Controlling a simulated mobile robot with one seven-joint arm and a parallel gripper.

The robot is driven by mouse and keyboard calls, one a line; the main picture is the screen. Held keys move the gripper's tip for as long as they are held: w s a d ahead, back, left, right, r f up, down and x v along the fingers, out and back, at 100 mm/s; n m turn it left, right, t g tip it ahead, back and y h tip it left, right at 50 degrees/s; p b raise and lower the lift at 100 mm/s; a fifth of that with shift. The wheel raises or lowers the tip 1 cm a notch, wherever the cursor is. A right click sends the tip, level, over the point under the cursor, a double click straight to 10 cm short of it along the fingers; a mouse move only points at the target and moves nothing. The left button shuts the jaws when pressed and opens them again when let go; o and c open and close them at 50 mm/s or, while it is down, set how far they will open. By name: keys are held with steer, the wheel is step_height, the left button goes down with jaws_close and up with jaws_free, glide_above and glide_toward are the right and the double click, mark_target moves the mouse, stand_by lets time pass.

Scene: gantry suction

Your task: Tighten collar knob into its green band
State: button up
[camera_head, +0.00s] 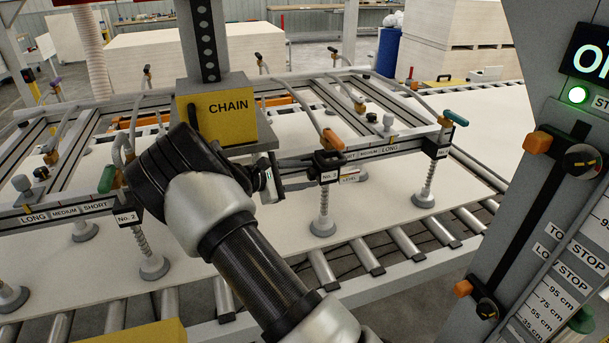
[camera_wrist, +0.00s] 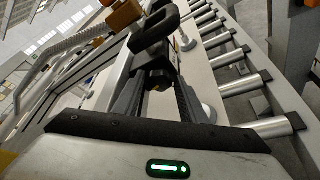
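A dark collar knob (camera_head: 326,162) sits on the front rail above the No. 3 suction cup, below an orange handle (camera_head: 333,139). My gripper (camera_head: 306,172) reaches it from the left, its two fingers spread around or just beside it. In the wrist view, my gripper (camera_wrist: 157,85) has its fingers apart, with the dark knob body (camera_wrist: 150,68) at the tips and a black loop-shaped part (camera_wrist: 154,28) beyond. I cannot tell whether the fingers press on the knob. No green band can be made out on the collar; the fingers and knob may hide it.
The yellow CHAIN block (camera_head: 222,115) hangs close above my wrist. The suction frame's cups rest on or near a pale board (camera_head: 400,235) over rollers (camera_head: 365,250). A grey column (camera_head: 540,200) with a scale and a lit green lamp (camera_head: 577,95) stands at the right.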

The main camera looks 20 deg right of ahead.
steer(key=c, duration=0.7)
steer(key=shift+f, duration=0.1)
steer(key=shift+b, duration=0.4)
steer(key=shift+f+m+t+b, duration=0.3)
steer(key=shift+m+b, duration=0.1)
steer(key=shift+b, duration=0.6)
steer(key=m+b, duration=0.1)
steer(key=b, duration=0.1)
steer(key=shift+s+f+b, duration=0.1)
steer(key=shift+b, duration=0.25)
steer(key=m+t+b, duration=0.1)
steer(key=b, duration=0.2)
steer(key=shift+a+m+h+b, duration=0.1)
steer(key=shift+m+h+b, duration=0.2)
steer(key=shift+h+b, duration=0.1)
steer(key=m+b, duration=0.1)
steer(key=b, duration=0.1)
steer(key=shift+t+b, duration=0.3)
steer(key=shift+b, duration=0.05)
steer(key=shift+r, duration=0.2)
